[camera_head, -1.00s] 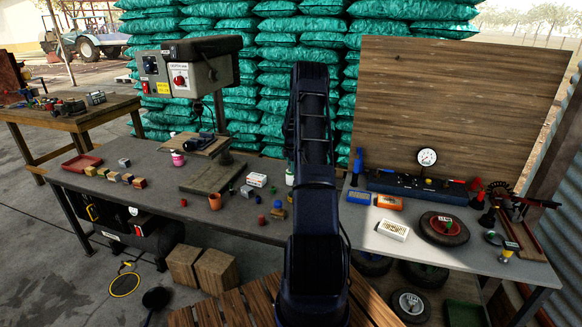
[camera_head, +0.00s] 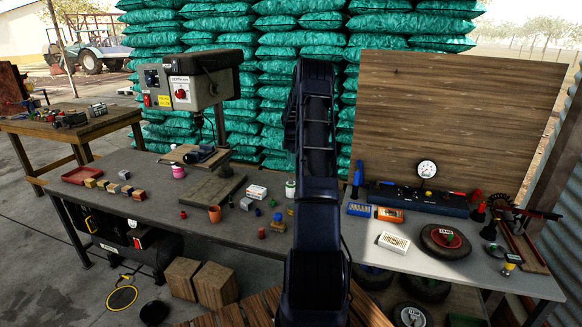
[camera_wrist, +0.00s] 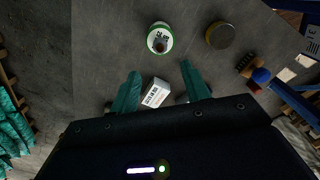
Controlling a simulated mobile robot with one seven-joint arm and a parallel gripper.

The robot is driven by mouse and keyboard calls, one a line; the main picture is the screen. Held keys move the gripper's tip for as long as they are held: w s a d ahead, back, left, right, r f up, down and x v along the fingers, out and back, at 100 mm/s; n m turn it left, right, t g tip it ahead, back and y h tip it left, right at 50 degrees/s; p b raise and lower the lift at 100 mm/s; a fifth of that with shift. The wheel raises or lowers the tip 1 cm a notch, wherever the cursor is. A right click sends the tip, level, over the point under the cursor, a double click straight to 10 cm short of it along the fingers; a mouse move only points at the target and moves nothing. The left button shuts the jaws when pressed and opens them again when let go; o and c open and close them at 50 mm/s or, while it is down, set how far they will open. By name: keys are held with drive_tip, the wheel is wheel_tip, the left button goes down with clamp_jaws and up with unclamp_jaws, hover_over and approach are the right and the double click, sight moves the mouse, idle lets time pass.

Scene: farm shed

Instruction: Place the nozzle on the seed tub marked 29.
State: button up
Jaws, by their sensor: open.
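My gripper (camera_wrist: 162,88) is open, with two green fingers apart in the wrist view. A small white printed box (camera_wrist: 156,92) lies below, between the fingers in that view; I cannot tell its height gap from them. A green-and-white tub (camera_wrist: 160,38) with a dark round spot on its top stands beyond the fingertips. It appears to be the pale tub (camera_head: 290,188) beside my arm in the head view. Its number is not readable. I cannot single out the nozzle. My arm hides the gripper in the head view.
A yellow-rimmed round tin (camera_wrist: 220,36) stands right of the tub. An orange pot (camera_head: 214,213) and several small caps share the dark bench (camera_head: 150,212). A drill press (camera_head: 190,80) stands behind. The grey right-hand table (camera_head: 450,270) holds a tyre (camera_head: 430,245) and tools.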

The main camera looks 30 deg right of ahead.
drive_tip(key=s+a+r+m+t+h, duration=0.1)
drive_tip(key=s+a+r+m, duration=0.3)
drive_tip(key=s+a+r, duration=0.75)
drive_tip(key=s+a+r+m+t, duration=0.1)
drive_tip(key=s+a+r+m, duration=0.2)
drive_tip(key=s+a+r, duration=0.9)
drive_tip(key=s+a+r+m+t, duration=0.1)
drive_tip(key=s+a+r+m, duration=0.2)
drive_tip(key=s, duration=0.4)
drive_tip(key=s+a+r+m, duration=0.2)
drive_tip(key=s+r, duration=0.3)
drive_tip(key=s, duration=0.1)
drive_tip(key=s+a+f+m, duration=0.2)
drive_tip(key=s, duration=0.6)
drive_tip(key=s+a+f+m+t+y, duration=0.1)
drive_tip(key=s+a+f+m, duration=0.1)
drive_tip(key=s, duration=0.5)
drive_tip(key=shift+s+t, duration=0.3)
drive_tip(key=shift+s, duration=0.1)
